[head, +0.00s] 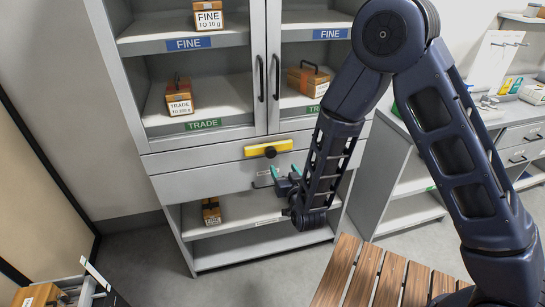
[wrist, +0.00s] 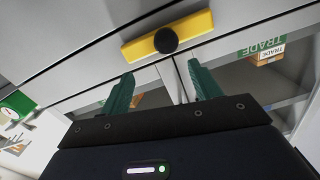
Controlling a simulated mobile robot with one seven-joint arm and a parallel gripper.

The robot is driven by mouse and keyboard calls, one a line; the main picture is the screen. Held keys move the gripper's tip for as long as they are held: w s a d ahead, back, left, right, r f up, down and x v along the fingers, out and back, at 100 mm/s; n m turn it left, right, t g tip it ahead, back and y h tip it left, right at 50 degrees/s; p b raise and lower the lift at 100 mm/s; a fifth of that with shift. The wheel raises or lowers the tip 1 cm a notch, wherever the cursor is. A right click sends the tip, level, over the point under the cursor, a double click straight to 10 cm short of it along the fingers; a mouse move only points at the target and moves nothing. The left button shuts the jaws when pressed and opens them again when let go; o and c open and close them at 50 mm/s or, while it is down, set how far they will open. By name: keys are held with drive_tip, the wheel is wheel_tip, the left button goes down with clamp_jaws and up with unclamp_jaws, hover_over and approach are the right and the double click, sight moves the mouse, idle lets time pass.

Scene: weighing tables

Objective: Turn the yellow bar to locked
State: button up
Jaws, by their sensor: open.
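The yellow bar (head: 284,145) with a round black knob at its middle lies roughly level on the grey cabinet front, between the glazed doors and the drawer. In the wrist view the yellow bar (wrist: 190,32) shows slightly tilted, its black knob (wrist: 166,40) ahead of the fingers. My gripper (head: 275,173) is just below the bar in the head view, fingers pointing at the cabinet. In the wrist view my gripper (wrist: 158,90) has its two green fingers apart with nothing between them. It does not appear to touch the bar.
The cabinet's glazed doors (head: 267,70) with black handles are above the bar. Behind them stand wooden boxes on shelves marked FINE and TRADE. A small wooden box (head: 211,211) sits on the open shelf below. A slatted wooden surface (head: 362,280) is at the front.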

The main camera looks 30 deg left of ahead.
sight(272, 154)
drive_tip(key=x, duration=0.6)
drive_tip(key=s+a+x, duration=0.1)
drive_tip(key=x, duration=0.3)
drive_tip(key=shift+f, duration=0.25)
clamp_jaws()
